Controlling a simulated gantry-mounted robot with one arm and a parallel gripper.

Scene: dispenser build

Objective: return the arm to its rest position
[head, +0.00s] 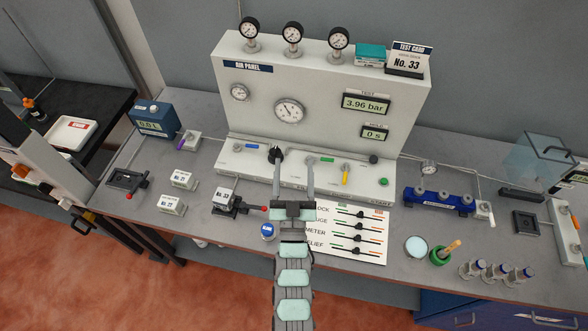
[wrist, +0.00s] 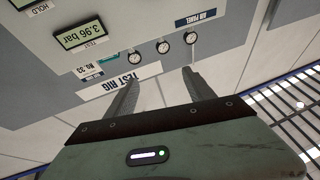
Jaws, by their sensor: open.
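My gripper (head: 293,168) is in front of the air panel (head: 390,132) in the head view, with its two fingers spread apart and nothing between them. My arm reaches up from the bottom of that view. In the wrist view my gripper (wrist: 158,84) is also open and empty, its fingers pointing at the panel, which appears upside down. The fingers partly cover the panel's lower ledge and a dark knob there. I cannot tell whether a fingertip touches the panel.
Three gauges (head: 292,32) top the panel. A lever chart (head: 346,234) lies beside my arm. A blue manifold (head: 438,200), a green cup (head: 440,256) and several small bottles are to the right. Small labelled blocks (head: 172,205) and a blue meter box (head: 154,117) are to the left.

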